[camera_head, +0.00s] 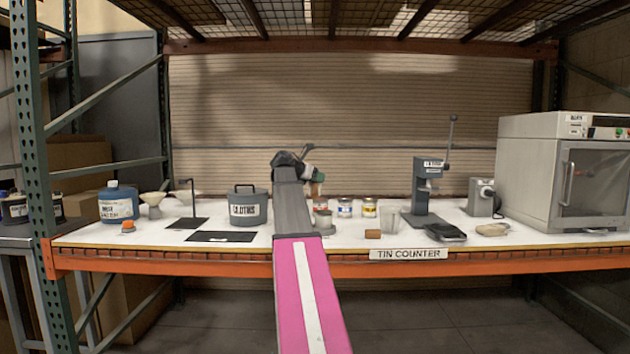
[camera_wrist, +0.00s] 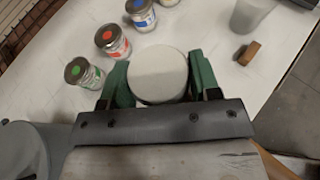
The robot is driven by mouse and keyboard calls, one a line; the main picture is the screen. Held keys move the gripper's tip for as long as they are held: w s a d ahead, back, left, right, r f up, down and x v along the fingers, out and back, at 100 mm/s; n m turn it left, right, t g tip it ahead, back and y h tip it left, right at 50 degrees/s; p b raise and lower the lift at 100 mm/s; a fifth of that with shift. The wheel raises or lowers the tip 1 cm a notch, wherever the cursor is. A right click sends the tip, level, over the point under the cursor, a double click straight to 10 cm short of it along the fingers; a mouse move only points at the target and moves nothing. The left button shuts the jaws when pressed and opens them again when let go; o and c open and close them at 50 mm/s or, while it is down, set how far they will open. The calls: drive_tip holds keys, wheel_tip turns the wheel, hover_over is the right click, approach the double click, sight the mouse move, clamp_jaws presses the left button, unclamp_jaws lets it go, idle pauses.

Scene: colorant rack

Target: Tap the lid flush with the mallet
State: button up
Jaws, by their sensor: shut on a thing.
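My gripper (camera_wrist: 160,85) has green fingers, which are shut on a pale round piece (camera_wrist: 158,73) seen end-on, apparently the mallet. In the head view my gripper (camera_head: 318,177) is above the counter, with a small brownish part (camera_head: 316,188) of the held thing showing below the fingers. A short grey tin (camera_head: 324,221) stands on the counter below my gripper, partly covered by my arm. I cannot tell whether its lid sits flush. In the wrist view the held piece covers what lies directly beneath it.
Small tins with green (camera_wrist: 82,72), red (camera_wrist: 112,40) and blue (camera_wrist: 140,12) marks stand close by. A dark lidded pail (camera_head: 248,207) is to the left, and a press (camera_head: 427,190) stands farther right.

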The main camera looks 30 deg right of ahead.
sight(310, 187)
idle(0.3)
drive_tip(key=shift+f, duration=2.2)
drive_tip(key=shift+f, duration=0.1)
wheel_tip(310, 187, down, 2)
drive_tip(key=shift+f, duration=0.25)
drive_tip(key=shift+r, duration=2.6)
